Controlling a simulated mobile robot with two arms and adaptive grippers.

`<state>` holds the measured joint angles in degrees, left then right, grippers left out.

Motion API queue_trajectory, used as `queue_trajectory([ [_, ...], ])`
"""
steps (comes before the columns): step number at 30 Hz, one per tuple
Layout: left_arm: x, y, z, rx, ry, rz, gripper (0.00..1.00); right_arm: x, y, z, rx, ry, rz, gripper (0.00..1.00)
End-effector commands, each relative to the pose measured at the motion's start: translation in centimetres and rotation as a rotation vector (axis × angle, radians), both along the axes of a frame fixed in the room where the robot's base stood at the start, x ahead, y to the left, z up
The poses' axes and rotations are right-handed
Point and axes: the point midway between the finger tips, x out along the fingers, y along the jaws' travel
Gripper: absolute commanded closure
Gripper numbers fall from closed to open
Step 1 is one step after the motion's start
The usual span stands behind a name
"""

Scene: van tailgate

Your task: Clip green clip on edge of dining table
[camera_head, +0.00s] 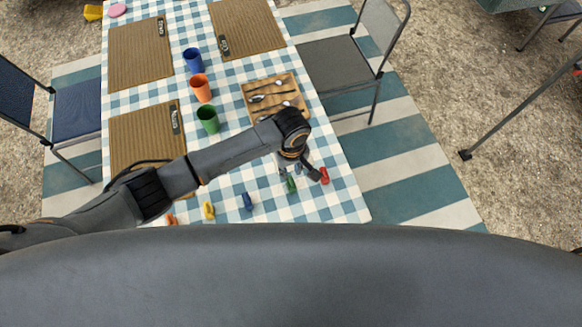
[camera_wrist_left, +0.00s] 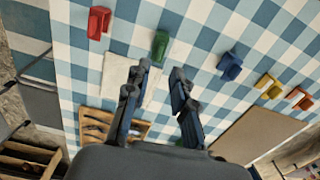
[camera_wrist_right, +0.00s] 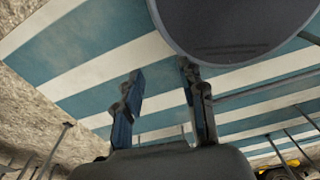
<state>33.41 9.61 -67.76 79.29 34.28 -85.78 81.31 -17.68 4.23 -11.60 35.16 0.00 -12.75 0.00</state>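The green clip (camera_head: 291,184) lies on the dining table (camera_head: 345,208) near its front right part, left of a red clip. In the left wrist view the green clip (camera_wrist_left: 160,45) is just beyond the fingertips, roughly in line with the gap between them. My left gripper (camera_head: 299,170) is over the table close to the clip; its fingers (camera_wrist_left: 160,71) are apart with nothing between them. My right gripper (camera_wrist_right: 161,72) is open and empty in its wrist view, over the striped rug, and is not in the head view.
Red (camera_head: 324,175), blue (camera_head: 247,201), yellow (camera_head: 208,210) and orange (camera_head: 171,219) clips lie along the table's front. Behind my left arm are a cutlery board (camera_head: 291,87), a green cup (camera_head: 208,119) and placemats. A chair (camera_head: 340,62) stands at the right side.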

Motion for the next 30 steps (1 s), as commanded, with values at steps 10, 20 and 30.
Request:
queue_trajectory([
  [10,0.0,0.0,-3.6,-0.001,-0.001,-0.002,0.75,1.8,-0.1,-4.0,0.0,-0.029,0.001,0.6],
  [20,0.0,-0.1,-6.4,-0.002,0.002,0.0,0.75,1.2,-0.6,-4.8,-0.007,-0.019,-0.001,0.6],
  [30,0.0,-0.1,-7.0,-0.002,0.0,-0.001,0.75,0.9,-0.7,-4.9,-0.007,-0.015,-0.001,0.6],
])
